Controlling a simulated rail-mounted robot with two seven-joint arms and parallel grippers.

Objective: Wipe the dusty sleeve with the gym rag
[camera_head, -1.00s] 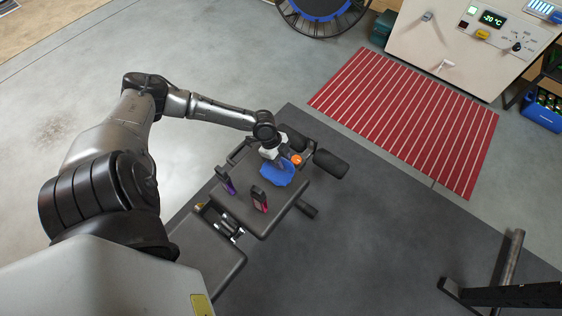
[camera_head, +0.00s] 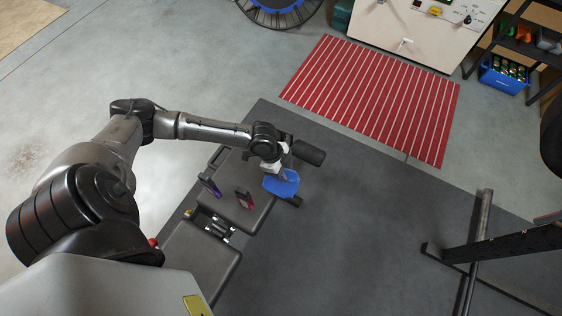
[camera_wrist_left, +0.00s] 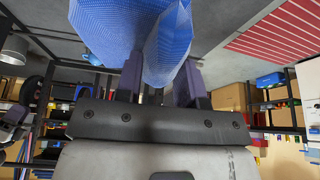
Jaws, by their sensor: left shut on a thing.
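My left gripper (camera_head: 278,170) is shut on the blue gym rag (camera_head: 284,184), which hangs over the right edge of the padded bench. In the left wrist view the rag (camera_wrist_left: 130,30) is bunched between the two dark fingers and droops in folds on both sides. The black squat rack (camera_head: 505,245) stands at the lower right, well apart from the rag. I cannot make out the dusty sleeve in either view. My right gripper is not in view.
The bench (camera_head: 203,258) holds a purple item (camera_head: 210,185) and a pink-and-black item (camera_head: 244,198). A red striped mat (camera_head: 375,97) lies beyond the dark floor mat. The dark floor between bench and rack is clear.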

